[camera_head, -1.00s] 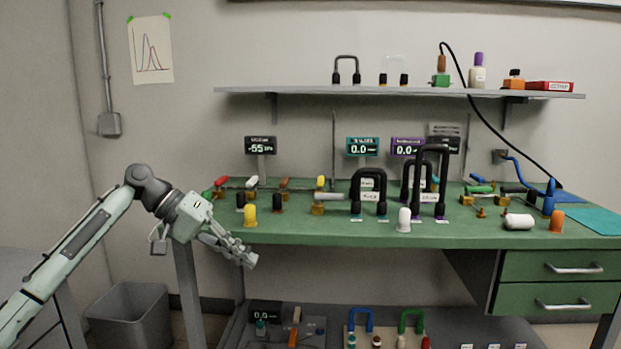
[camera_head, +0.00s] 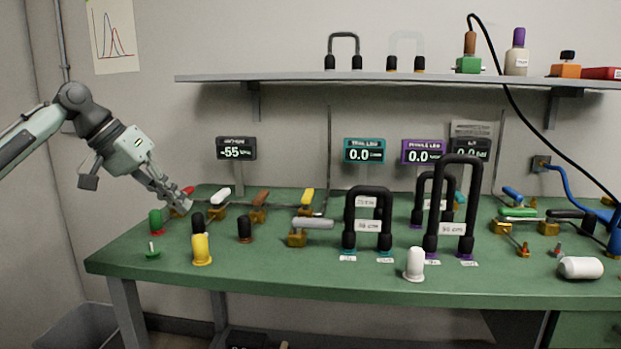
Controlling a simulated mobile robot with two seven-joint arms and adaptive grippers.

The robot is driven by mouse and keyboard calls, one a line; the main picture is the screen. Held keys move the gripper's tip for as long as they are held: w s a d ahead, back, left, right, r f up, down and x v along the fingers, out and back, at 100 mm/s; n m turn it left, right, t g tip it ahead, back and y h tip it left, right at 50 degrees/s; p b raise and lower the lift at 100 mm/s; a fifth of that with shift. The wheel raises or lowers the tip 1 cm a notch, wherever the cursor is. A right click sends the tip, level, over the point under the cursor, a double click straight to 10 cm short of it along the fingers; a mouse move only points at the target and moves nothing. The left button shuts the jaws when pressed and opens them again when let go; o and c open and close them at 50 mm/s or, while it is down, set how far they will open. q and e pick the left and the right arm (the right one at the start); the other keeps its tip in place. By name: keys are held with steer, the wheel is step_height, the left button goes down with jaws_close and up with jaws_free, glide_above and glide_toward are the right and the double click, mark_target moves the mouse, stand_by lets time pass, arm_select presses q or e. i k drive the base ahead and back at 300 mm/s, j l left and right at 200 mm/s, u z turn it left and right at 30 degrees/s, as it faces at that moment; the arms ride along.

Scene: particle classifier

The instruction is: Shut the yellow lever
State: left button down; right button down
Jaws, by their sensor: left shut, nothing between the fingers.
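The yellow lever (camera_head: 307,197) sits on a small brass valve at the back middle of the green bench. Its handle is tilted and points roughly toward the back of the bench. My left gripper (camera_head: 180,206) is shut and empty at the bench's left end, well to the left of the yellow lever. Its fingertips are close to a red lever (camera_head: 188,190) and partly cover that valve; I cannot tell whether they touch it. My right gripper is not in view.
Between my left gripper and the yellow lever stand a white lever (camera_head: 220,196) and a brown lever (camera_head: 261,198). A grey-handled valve (camera_head: 312,223) lies in front of the yellow lever. Black U-shaped tubes (camera_head: 368,190) stand to its right. A yellow cap (camera_head: 202,249) stands at the front left.

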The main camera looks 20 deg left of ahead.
mark_target(308, 196)
steer(key=i, duration=1.05)
